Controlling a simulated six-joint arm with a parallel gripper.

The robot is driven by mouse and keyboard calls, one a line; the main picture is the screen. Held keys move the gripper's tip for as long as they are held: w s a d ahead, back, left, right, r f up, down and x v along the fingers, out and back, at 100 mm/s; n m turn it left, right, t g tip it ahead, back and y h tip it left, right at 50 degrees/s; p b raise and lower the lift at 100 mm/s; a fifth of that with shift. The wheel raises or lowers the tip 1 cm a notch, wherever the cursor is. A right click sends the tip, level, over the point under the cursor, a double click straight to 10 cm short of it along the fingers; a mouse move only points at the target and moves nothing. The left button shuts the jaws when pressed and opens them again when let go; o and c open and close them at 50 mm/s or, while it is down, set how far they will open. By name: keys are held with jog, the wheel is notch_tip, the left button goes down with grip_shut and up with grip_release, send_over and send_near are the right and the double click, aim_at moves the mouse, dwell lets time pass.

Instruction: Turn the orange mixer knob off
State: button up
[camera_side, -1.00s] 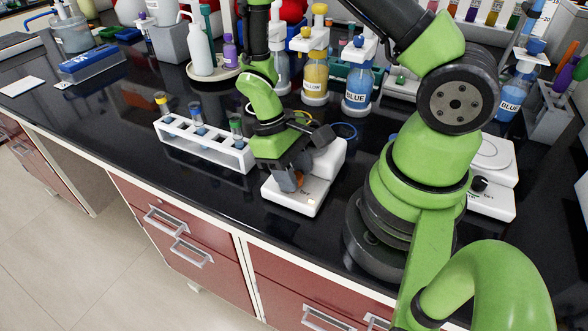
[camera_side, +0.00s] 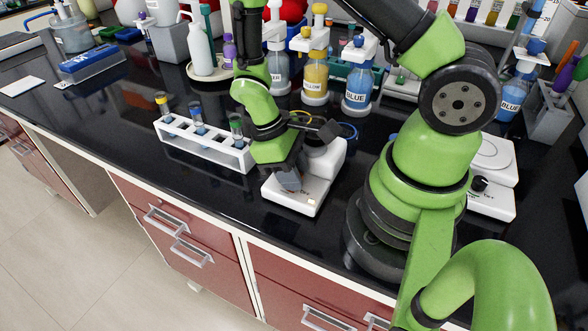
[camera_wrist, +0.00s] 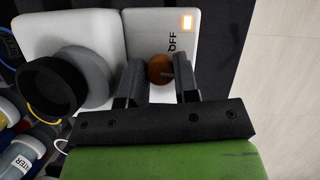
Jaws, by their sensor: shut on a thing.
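The white mixer (camera_side: 322,163) stands on the black bench, with its low front part toward the bench edge. In the side view my gripper (camera_side: 289,180) reaches down to the mixer's front part and hides the knob.
A white tube rack (camera_side: 205,145) with several tubes stands close left of my gripper. Yellow (camera_side: 315,78) and blue (camera_side: 357,88) labelled bottles stand behind the mixer. A second white device (camera_side: 490,180) is at the right.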

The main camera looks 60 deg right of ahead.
jog(key=n+h, duration=0.1)
jog(key=n, duration=0.2)
jog(key=n+t+h, duration=0.1)
jog(key=n, duration=0.3)
jog(key=shift+a+h, duration=0.1)
jog(key=shift+h, duration=0.2)
jog(key=n+t, duration=0.1)
jog(key=n, duration=0.2)
jog(key=n+t+h, duration=0.1)
jog(key=n, duration=0.3)
jog(key=shift+s+t, duration=0.1)
jog(key=shift+t, duration=0.2)
jog(key=o, duration=0.6)
jog(key=shift+o, duration=0.2)
jog(key=shift+a+r, duration=0.1)
jog(key=v, duration=0.9)
jog(key=shift+a+r, duration=0.25)
jog(key=shift+r, duration=0.05)
